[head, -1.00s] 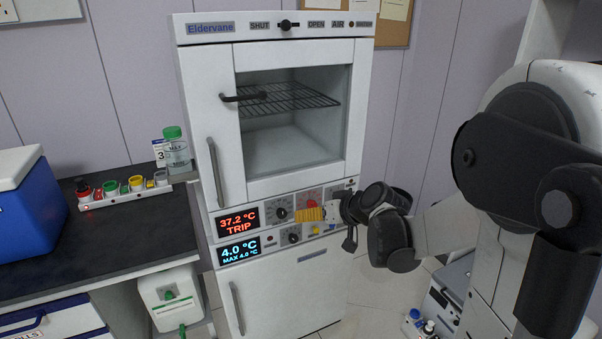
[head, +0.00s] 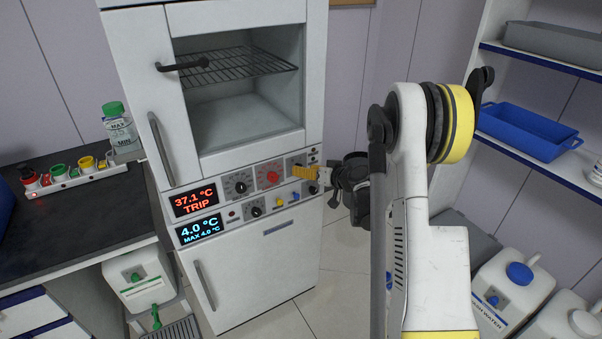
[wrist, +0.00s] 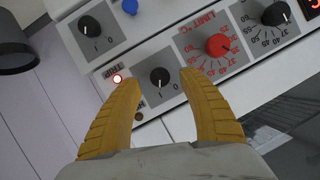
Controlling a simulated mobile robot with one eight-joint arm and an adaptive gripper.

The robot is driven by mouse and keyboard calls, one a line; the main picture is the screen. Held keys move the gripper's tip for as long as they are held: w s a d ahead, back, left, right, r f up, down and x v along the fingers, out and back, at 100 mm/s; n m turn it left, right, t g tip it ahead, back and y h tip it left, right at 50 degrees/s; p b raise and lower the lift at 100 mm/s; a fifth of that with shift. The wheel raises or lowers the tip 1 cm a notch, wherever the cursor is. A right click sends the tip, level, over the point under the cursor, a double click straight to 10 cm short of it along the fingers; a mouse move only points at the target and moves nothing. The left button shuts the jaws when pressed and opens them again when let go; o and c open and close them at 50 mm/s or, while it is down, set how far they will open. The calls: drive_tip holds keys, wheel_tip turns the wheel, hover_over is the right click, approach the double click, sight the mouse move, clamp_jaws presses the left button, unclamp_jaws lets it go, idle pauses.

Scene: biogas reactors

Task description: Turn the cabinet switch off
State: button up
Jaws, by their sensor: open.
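The white cabinet (head: 255,270) has a control band below its glass door. In the wrist view, a black rotary switch (wrist: 160,80) marked 1 and 0 sits on a grey plate beside a lit red TRIP lamp (wrist: 117,78). My gripper (wrist: 160,79) has its yellow fingers open, one on each side of this switch as seen; contact cannot be told. A second 1/0 switch (wrist: 90,25) shows in the wrist view.
A red limit dial (wrist: 219,45) and a black dial (wrist: 275,14) are close to the fingers. The red display (head: 195,201) reads 37.1 °C TRIP. A bench (head: 60,225) stands left, a shelf with a blue tray (head: 530,130) right. Floor before the cabinet is clear.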

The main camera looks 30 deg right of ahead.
drive_tip(key=shift+x, duration=1.35)
clamp_jaws()
